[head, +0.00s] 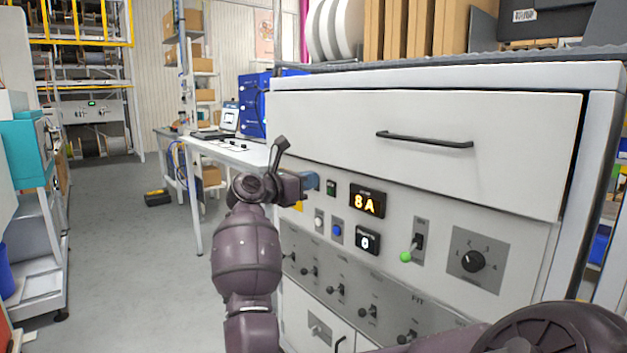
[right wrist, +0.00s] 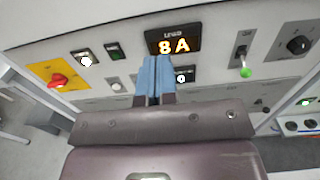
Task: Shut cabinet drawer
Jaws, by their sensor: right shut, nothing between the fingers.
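The cabinet drawer (head: 340,120) has a wide white front with a black bar handle (head: 425,142), at the top of the cabinet (head: 590,130) in the head view. My right gripper (head: 312,181) is below the drawer's left part, in front of the control panel and apart from the handle. Its blue fingers (right wrist: 154,72) are together and empty in the right wrist view, pointing toward the panel near the "8 A" display (right wrist: 173,43). My left gripper is not in view.
The panel below the drawer carries a green-tipped lever (head: 406,256), a rotary knob (head: 472,261) and several switches. A red knob on a yellow plate (right wrist: 55,78) shows in the right wrist view. A table (head: 225,152) stands behind left. Open floor (head: 130,230) lies left.

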